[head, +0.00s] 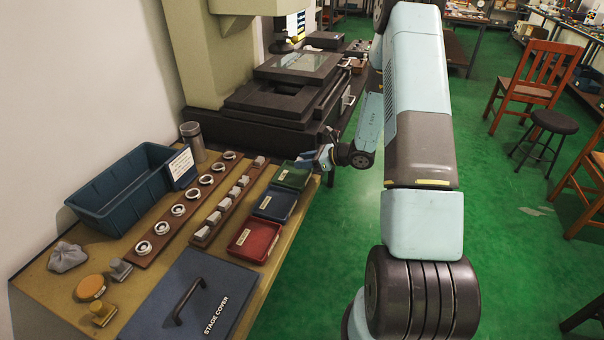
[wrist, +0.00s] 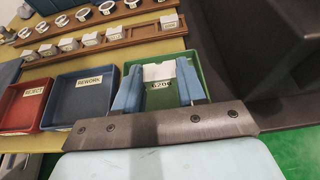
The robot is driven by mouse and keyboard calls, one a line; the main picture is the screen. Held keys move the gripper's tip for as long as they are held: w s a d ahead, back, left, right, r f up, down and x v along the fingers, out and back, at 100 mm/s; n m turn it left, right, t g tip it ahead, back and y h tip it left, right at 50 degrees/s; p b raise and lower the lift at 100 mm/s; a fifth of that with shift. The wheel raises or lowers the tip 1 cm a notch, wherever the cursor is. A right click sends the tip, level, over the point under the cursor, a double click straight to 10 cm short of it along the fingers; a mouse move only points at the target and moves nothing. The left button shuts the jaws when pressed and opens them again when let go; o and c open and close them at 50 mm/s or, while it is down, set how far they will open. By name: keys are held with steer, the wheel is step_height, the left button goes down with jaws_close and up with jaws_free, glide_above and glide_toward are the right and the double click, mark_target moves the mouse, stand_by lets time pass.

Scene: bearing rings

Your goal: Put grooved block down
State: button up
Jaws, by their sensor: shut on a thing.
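My gripper (wrist: 158,88) has its two blue fingers shut on a pale block, which I take to be the grooved block (wrist: 158,71). The block's grooves cannot be made out. I cannot tell whether the block touches the tray floor. In the head view my gripper (head: 318,158) is at the right side of the green tray (head: 293,177), and the held block is not clear there.
A brown rail with several grey blocks (head: 232,200) and a board of rings (head: 178,210) lie left. A dark machine (head: 268,95) stands behind. A STAGE COVER plate (head: 190,298) lies in front.

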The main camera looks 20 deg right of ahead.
mark_target(298, 179)
steer(key=shift+w+a+f, duration=0.15)
steer(key=shift+a+f, duration=0.45)
steer(key=shift+f, duration=0.1)
steer(key=shift+w+a+f, duration=0.15)
steer(key=shift+a+f, duration=0.4)
steer(key=shift+f, duration=1.65)
steer(key=o, duration=1.1)
steer(key=shift+f, duration=0.1)
